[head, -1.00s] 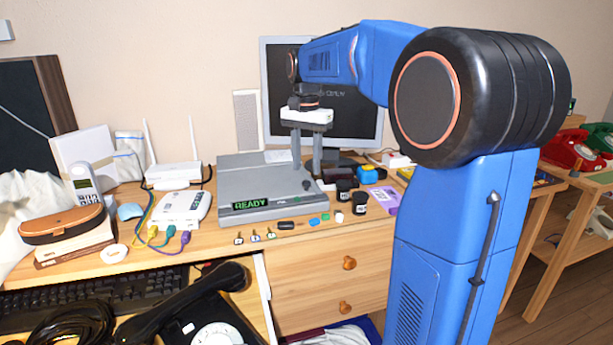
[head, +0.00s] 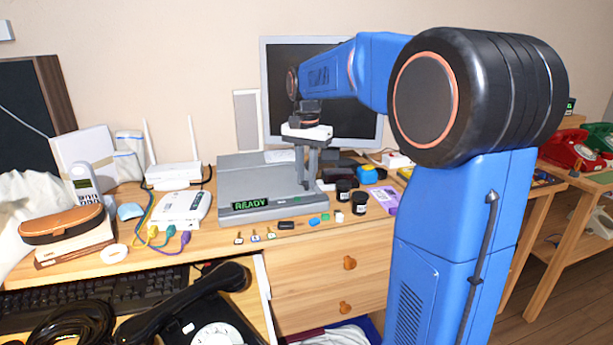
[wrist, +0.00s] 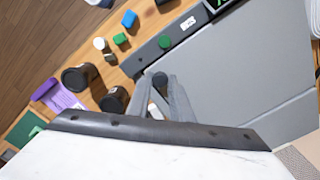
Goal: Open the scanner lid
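The scanner (head: 265,203) is a flat grey box on the desk with a green READY display on its front. Its grey lid (head: 250,172) is down and flat; the lid also fills the right of the wrist view (wrist: 245,85). A small dark knob (wrist: 160,79) stands at the lid's edge. My gripper (head: 306,184) points down at the right side of the scanner. In the wrist view its two grey fingers (wrist: 161,84) come together around the knob. The knob is mostly hidden by the fingers in the head view.
Two dark jars (head: 343,190) and a purple item (head: 385,199) lie close to the right of the scanner. Small green and blue blocks (head: 314,221) lie in front. A monitor (head: 350,115) stands behind my arm.

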